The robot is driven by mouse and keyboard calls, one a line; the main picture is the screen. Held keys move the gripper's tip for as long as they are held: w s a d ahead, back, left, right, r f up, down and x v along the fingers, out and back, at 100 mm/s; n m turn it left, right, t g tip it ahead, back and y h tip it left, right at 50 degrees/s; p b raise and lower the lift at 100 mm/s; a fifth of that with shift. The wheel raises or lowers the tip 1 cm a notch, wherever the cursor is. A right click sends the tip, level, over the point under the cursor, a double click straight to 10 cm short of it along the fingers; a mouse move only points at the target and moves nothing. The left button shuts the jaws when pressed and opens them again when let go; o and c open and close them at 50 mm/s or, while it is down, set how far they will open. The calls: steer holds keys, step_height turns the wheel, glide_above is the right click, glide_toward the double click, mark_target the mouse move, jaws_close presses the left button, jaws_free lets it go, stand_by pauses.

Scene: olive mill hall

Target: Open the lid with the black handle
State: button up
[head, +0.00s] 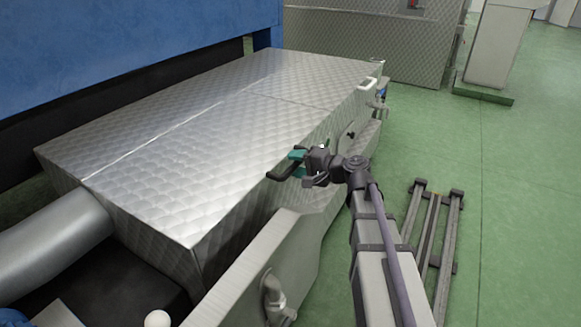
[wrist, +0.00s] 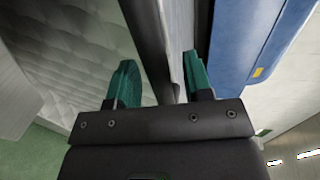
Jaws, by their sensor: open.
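The lid (head: 190,150) is a quilted steel panel on top of the long machine box, lying flat and closed. Its black handle (head: 279,173) sticks out at the lid's near right edge. My gripper (head: 291,163) is at this handle, with its teal fingers open. In the wrist view the black handle (wrist: 150,45) shows as a dark bar running between the two spread fingers of my gripper (wrist: 160,62). The fingers are on either side of it and not shut on it. Whether either finger touches it, I cannot tell.
A second quilted lid section (head: 320,80) with a light handle (head: 368,84) lies farther back. A blue machine body (head: 120,50) stands behind at left. A grey pipe (head: 50,245) is at lower left. Rails (head: 432,225) lie on the green floor, which is clear at right.

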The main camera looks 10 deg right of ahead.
steer(key=shift+x, duration=1.15)
jaws_close()
